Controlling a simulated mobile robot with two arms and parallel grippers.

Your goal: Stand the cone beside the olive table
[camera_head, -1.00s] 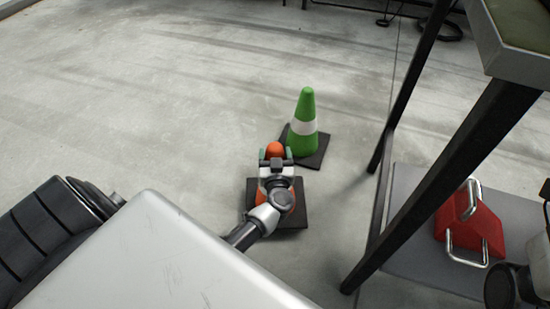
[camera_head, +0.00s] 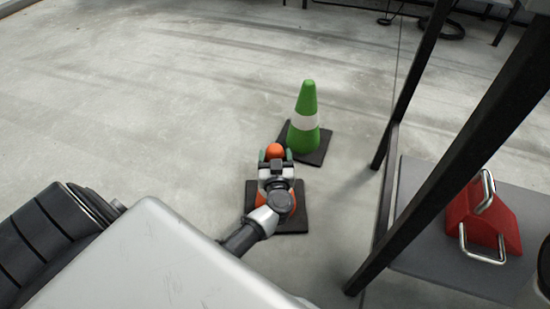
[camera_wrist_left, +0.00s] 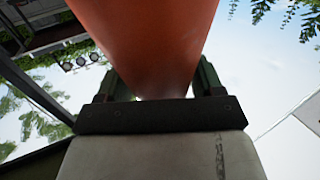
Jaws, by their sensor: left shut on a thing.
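An orange cone with a square black base (camera_head: 294,219) is upright on or just above the floor; I cannot tell which. Its orange tip (camera_head: 275,150) shows between the fingers of my left gripper (camera_head: 275,157), which is shut on it from above. In the left wrist view the orange cone (camera_wrist_left: 145,40) fills the space between the fingers of the left gripper (camera_wrist_left: 158,85). The table stands to the right of the cone; its dark leg (camera_head: 455,167) and grey lower shelf (camera_head: 425,237) show, but its top is out of view. My right gripper is not in view.
A green cone with a white band (camera_head: 306,103) stands just behind the orange cone, close to it. A red box with metal handles (camera_head: 483,218) sits on the lower shelf. The concrete floor to the left is clear.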

